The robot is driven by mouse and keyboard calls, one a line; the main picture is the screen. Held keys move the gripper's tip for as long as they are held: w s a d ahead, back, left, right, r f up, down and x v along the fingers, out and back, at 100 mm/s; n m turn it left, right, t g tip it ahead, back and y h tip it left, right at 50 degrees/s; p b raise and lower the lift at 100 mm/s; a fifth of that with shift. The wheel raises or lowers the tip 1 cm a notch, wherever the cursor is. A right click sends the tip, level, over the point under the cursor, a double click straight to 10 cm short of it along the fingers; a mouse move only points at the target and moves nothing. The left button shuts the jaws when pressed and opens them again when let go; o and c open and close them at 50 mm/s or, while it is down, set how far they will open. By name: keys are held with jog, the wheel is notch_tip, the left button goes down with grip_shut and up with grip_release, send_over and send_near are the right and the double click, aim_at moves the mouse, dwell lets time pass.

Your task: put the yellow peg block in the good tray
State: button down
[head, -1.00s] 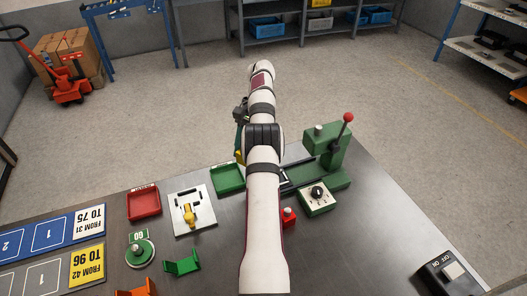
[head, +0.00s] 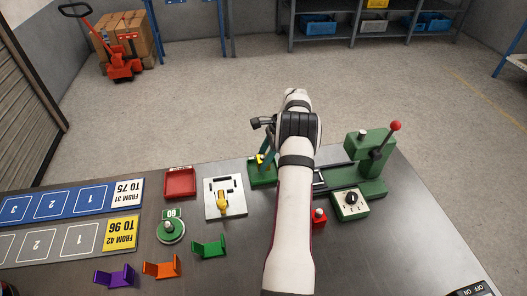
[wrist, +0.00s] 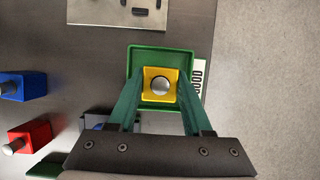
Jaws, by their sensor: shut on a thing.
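The yellow peg block (wrist: 160,85) with its round grey peg is between the fingers of my gripper (wrist: 160,92), which is shut on it. In the wrist view it shows inside the outline of the green good tray (wrist: 137,63), apart from the side walls. In the head view the yellow block (head: 260,158) shows as a small patch at the far part of the green tray (head: 256,180), partly hidden by my gripper (head: 263,154). I cannot tell whether it touches the tray floor.
A green press (head: 370,160) stands right.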

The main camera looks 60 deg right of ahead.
jog(key=shift+f, duration=0.35)
jog(key=shift+f, duration=0.1)
jog(key=shift+f, duration=0.45)
jog(key=shift+c, duration=1.2)
grip_release()
jog(key=shift+r, duration=3.5)
